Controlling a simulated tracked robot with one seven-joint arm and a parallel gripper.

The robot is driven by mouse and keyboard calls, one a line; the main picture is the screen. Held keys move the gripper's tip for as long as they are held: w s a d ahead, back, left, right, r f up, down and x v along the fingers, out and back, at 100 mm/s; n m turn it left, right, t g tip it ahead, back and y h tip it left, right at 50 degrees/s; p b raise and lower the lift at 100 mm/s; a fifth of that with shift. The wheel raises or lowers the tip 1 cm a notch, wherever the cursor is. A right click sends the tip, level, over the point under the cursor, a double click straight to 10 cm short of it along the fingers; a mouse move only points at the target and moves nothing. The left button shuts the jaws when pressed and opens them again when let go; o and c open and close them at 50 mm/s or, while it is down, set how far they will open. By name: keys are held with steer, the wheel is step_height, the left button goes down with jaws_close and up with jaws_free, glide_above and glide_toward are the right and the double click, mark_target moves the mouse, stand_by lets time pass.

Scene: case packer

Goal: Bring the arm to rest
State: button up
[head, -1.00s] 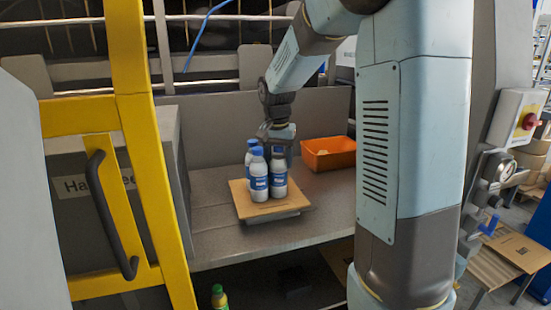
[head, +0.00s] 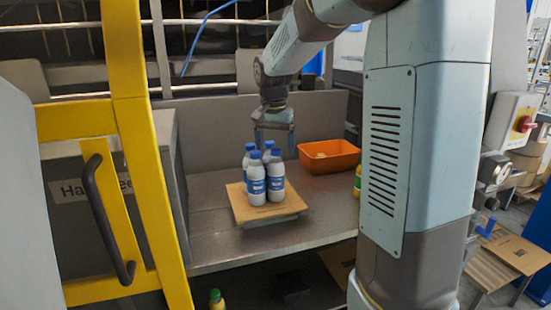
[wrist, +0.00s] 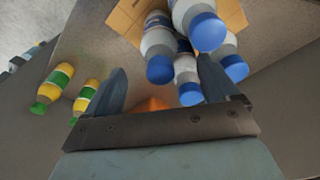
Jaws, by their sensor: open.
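My gripper (head: 273,146) is open and empty, pointing down just above and behind the bottles in the head view. In the wrist view its two fingers (wrist: 163,68) stand wide apart with nothing held between them. Several white bottles with blue caps (head: 256,186) stand upright in a tight group on a cardboard sheet (head: 243,210). The bottles also show beyond the fingers in the wrist view (wrist: 158,42). The sheet lies on a small raised platform on the grey table.
An orange bin (head: 328,163) stands right of the bottles. A yellow bottle (head: 357,182) is partly hidden behind my arm. Another yellow bottle (head: 216,300) is below the table. A yellow door frame (head: 142,140) stands at left, a grey panel (head: 215,130) behind. Bare table (head: 215,240) lies in front.

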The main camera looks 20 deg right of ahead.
step_height(320, 180, up, 8)
steer(key=s+f+n+t, duration=0.2)
steer(key=s+n, duration=0.1)
steer(key=s, duration=1.1)
steer(key=s+f+n+t, duration=0.2)
steer(key=s+f+n, duration=0.1)
steer(key=s, duration=1.1)
steer(key=shift+a+n+y, duration=0.35)
steer(key=shift+n+y, duration=0.05)
steer(key=shift+c, duration=0.3)
